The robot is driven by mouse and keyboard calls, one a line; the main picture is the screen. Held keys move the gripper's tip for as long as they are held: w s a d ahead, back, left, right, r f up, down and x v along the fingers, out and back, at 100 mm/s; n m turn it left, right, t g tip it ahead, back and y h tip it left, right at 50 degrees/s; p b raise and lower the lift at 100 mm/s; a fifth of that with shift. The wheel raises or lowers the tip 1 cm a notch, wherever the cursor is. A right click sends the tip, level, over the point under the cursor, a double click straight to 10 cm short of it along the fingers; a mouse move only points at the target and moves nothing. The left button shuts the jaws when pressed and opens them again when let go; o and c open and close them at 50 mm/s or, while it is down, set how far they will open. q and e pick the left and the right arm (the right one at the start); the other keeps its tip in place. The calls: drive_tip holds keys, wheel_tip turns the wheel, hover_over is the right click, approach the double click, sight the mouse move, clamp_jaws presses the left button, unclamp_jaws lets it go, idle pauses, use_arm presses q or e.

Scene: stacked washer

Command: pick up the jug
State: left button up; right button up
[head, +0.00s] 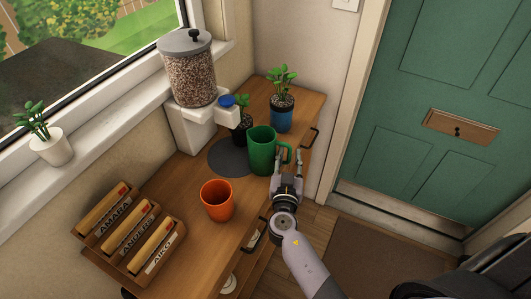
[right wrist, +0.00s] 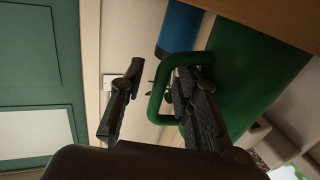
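The green jug (head: 262,150) stands upright on the wooden cabinet top, its handle (head: 284,153) towards the right. My right gripper (head: 289,157) is at the handle with its fingers spread. In the right wrist view, the jug's green body (right wrist: 262,75) fills the upper right. The handle's outer bar (right wrist: 155,105) shows between the two fingers of the right gripper (right wrist: 161,78). One finger overlaps the handle's opening; the other is apart, left of the bar. I see no grip on the handle. My left gripper is not in view.
An orange cup (head: 217,201) stands in front of the jug. Potted plants (head: 281,113), a dispenser (head: 190,80) and a dark round mat (head: 228,157) are behind and left. A letter rack (head: 130,238) sits at the near left. A green door (head: 455,90) is right.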

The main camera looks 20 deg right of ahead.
clamp_jaws()
idle(0.6)
